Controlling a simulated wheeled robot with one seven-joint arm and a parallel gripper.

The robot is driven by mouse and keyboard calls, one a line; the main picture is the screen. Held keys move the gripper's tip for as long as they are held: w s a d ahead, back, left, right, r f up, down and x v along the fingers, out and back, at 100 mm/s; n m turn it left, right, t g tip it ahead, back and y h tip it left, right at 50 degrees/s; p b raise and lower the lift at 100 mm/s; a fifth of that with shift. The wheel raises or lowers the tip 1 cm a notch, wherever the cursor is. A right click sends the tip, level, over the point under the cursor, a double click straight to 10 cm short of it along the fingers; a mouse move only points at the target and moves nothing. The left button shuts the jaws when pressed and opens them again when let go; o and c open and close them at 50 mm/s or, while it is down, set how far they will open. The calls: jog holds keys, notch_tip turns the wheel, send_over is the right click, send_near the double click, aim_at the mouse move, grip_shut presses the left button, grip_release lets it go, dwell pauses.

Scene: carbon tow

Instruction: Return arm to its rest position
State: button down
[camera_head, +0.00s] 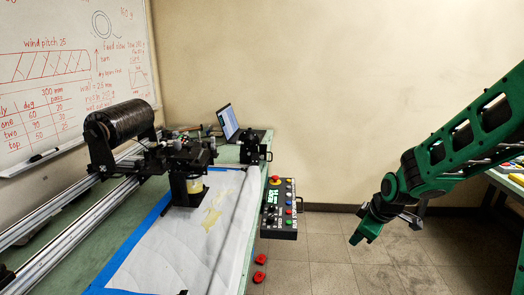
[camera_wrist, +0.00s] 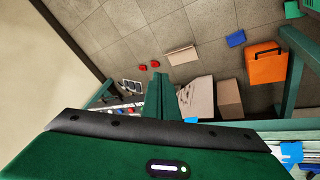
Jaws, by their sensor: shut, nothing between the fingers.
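My green arm reaches in from the right in the head view, and my gripper (camera_head: 366,236) hangs at its end, pointing down over the floor. It is to the right of the workbench and clear of it. In the wrist view my gripper (camera_wrist: 158,85) shows as green fingers close together, with nothing between them. Floor lies beyond the fingertips. The gripper touches nothing that I can see.
A workbench (camera_head: 245,200) with a black winding spool (camera_head: 125,120), a laptop (camera_head: 232,124) and a control box (camera_head: 279,208) stands at left. Red objects (camera_head: 260,260) lie on the floor. Cardboard boxes (camera_wrist: 229,99) and an orange case (camera_wrist: 266,64) are near a green table frame (camera_wrist: 292,75).

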jog(key=s+d+r+m+g+h, duration=0.1)
jog(key=s+d+r+m, duration=0.3)
jog(key=s, duration=0.5)
jog(key=s+d+r+m+g+h, duration=0.1)
jog(key=s+d+r+m, duration=0.2)
jog(key=s+d+m, duration=0.35)
jog(key=s+r+m+g, duration=0.1)
jog(key=s+m, duration=0.2)
jog(key=s, duration=0.5)
jog(key=s+d+r+m+g+y, duration=0.1)
jog(key=s+m, duration=0.2)
jog(key=s, duration=0.6)
jog(key=shift+s+g, duration=0.15)
jog(key=shift+g, duration=0.15)
